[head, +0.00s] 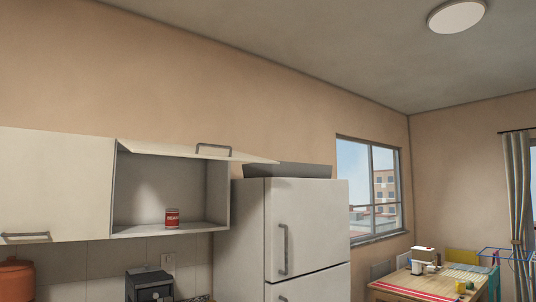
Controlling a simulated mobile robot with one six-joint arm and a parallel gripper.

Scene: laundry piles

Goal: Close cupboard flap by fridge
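The cupboard flap (180,149) is the pale lift-up front of the wall cupboard left of the fridge. It is raised and open, sticking out almost level from the cupboard's top edge, with a grey bar handle (214,147) near its outer edge. The open cupboard (217,198) shows its inside, with one red-labelled can (172,218) standing on its floor. The white fridge (308,225) stands just right of the cupboard, its doors shut. My gripper is not in view.
A closed cupboard (55,185) adjoins on the left. Below are an orange pot (16,280) and a dark appliance (150,286). A dark grey box (288,170) sits on the fridge. A table (420,284) with several items stands at the lower right, near a window (370,190).

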